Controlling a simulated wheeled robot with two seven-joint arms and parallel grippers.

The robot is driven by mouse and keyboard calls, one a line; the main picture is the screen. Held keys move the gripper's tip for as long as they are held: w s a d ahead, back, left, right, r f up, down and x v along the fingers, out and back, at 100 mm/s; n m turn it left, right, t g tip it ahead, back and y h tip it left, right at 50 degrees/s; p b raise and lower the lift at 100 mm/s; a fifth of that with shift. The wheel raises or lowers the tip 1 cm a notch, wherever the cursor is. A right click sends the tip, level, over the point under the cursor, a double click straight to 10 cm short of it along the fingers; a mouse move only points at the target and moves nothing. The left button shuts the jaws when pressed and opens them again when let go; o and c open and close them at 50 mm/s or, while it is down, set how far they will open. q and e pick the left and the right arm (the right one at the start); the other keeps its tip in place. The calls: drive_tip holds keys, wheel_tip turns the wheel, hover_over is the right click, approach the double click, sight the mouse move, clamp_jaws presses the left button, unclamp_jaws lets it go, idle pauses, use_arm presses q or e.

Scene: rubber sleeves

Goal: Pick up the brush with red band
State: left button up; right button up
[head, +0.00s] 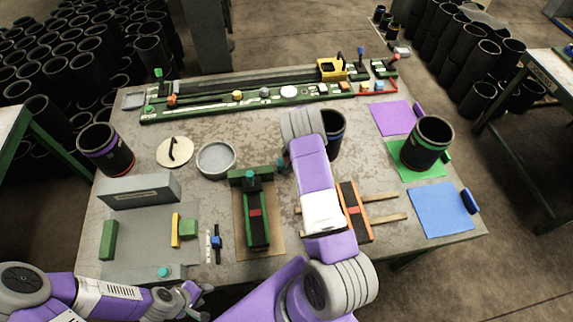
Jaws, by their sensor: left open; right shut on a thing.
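My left gripper (197,295) is open and empty at the near left edge of the table. My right arm reaches over the middle of the table. My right gripper (284,162) shows only as a small dark part beside the purple forearm. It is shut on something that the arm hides. I cannot pick out a brush with a red band for certain. Two pale wooden sticks (385,218) lie across an orange-and-black block (352,212), right of my arm; their left parts are largely hidden.
A green fixture (257,218) with a teal knob stands left of my arm. Black sleeves stand at the left (105,150), behind my wrist (334,128), and on a green mat (427,143). A round metal dish (215,159) and a long green rail (200,113) lie farther back. The blue mat (440,210) is clear.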

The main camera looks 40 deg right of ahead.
sight(286, 161)
wheel_tip(286, 161, up, 17)
drive_tip(key=p, duration=0.2)
drive_tip(key=shift+r, duration=0.15)
drive_tip(key=o, duration=0.5)
drive_tip(key=c, duration=0.3)
